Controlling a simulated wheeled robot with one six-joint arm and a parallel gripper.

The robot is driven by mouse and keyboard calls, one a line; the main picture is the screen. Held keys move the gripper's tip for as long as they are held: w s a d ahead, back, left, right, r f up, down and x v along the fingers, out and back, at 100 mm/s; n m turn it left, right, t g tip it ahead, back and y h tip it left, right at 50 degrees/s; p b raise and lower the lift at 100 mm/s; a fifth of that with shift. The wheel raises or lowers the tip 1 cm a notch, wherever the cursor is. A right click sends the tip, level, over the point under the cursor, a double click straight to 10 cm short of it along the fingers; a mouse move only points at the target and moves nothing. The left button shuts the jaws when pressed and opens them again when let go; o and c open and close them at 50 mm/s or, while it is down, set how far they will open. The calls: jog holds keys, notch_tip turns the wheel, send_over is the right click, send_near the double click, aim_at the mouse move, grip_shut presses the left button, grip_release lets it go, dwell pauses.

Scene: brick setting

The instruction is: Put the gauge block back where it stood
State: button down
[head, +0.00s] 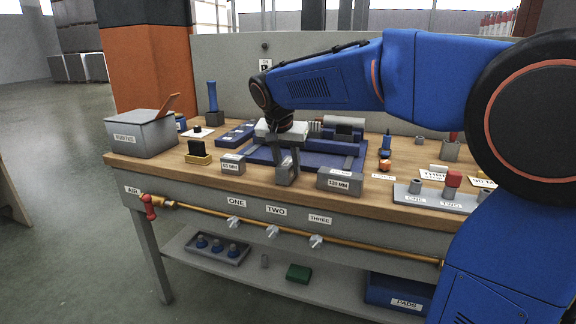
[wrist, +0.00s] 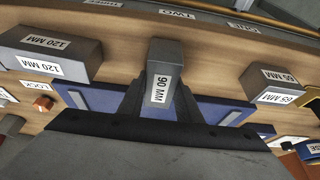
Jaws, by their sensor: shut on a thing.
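My gripper (head: 286,164) is shut on a grey gauge block (head: 285,177) marked 90 MM, near the front edge of the bench. In the wrist view the same 90 MM block (wrist: 165,60) stands between my two fingers (wrist: 161,98), its label facing the camera. A smaller grey 65 MM block (head: 233,165) sits to the left on the wood, and a wider 120 MM block (head: 339,181) sits to the right. Both also show in the wrist view, the 65 MM block (wrist: 278,80) at right and the 120 MM block (wrist: 62,52) at left. I cannot tell whether the held block touches the bench.
A blue fixture (head: 262,153) lies just behind the blocks. A grey lidded box (head: 142,136) and a black part on a yellow base (head: 198,154) stand to the left. At right is a grey stand with a red cap (head: 453,180). Air-line valves (head: 274,232) run below the front edge.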

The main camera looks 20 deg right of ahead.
jog(key=shift+f, duration=0.1)
jog(key=c, duration=1.3)
grip_release()
jog(key=v, duration=1.2)
jog(key=s+d+f+n+y, duration=0.1)
jog(key=s+d+f+n, duration=0.1)
jog(key=s+f, duration=0.6)
jog(key=s+d+f+n+y, duration=0.1)
jog(key=s+d+f, duration=0.3)
jog(key=s+f, duration=0.4)
jog(key=s+d+f+n+t, duration=0.1)
jog(key=s+d+f+n, duration=0.2)
jog(key=s+f, duration=0.5)
jog(key=shift+s+d+n+y, duration=0.2)
jog(key=shift+s+n, duration=0.1)
jog(key=shift+s, duration=1.2)
jog(key=shift+s+d+n+y, duration=0.1)
jog(key=shift+s+n+y, duration=0.15)
jog(key=shift+s, duration=1.25)
